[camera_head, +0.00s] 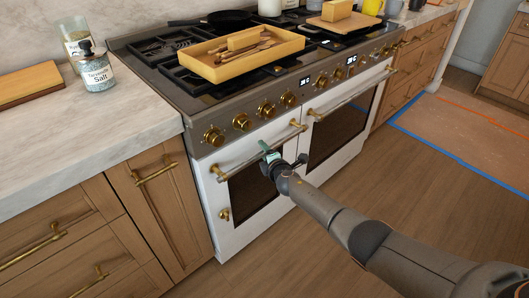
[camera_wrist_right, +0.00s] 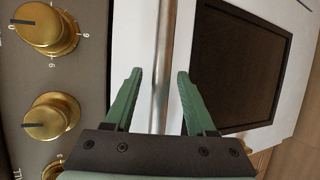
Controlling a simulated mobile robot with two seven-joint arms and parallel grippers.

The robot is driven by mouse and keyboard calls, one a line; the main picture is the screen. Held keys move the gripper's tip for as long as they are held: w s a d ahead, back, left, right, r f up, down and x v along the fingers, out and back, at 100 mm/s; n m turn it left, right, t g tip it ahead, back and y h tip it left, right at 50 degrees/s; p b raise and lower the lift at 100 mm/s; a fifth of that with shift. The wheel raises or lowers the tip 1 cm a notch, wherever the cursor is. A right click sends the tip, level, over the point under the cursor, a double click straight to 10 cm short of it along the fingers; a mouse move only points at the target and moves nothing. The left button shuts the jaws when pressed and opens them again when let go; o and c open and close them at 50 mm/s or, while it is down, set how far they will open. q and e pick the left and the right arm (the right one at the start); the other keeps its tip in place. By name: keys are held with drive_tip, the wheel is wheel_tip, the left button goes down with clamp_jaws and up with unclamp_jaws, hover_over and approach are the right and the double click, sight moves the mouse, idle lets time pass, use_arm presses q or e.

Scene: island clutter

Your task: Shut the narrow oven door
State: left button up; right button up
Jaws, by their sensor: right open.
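The door's window (camera_wrist_right: 240,65) lies beyond the right finger. My left gripper is not in view.
Brass knobs (camera_head: 241,122) stick out above the door. The wider oven door (camera_head: 366,130) is to the right. A wooden tray (camera_head: 222,72) and a black pan (camera_head: 228,18) sit on the cooktop. A salt jar (camera_head: 96,73) stands on the left counter. The floor in front is clear.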

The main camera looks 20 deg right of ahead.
use_arm(q)
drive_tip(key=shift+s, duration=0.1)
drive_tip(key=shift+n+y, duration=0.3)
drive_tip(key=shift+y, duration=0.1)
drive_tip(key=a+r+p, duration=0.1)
drive_tip(key=p, duration=0.1)
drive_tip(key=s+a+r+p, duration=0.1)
drive_tip(key=p, duration=0.2)
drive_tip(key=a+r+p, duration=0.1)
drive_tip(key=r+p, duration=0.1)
drive_tip(key=p, duration=0.1)
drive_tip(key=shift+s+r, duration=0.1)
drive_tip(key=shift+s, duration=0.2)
use_arm(e)
drive_tip(key=v, duration=1.2)
drive_tip(key=shift+s, duration=0.25)
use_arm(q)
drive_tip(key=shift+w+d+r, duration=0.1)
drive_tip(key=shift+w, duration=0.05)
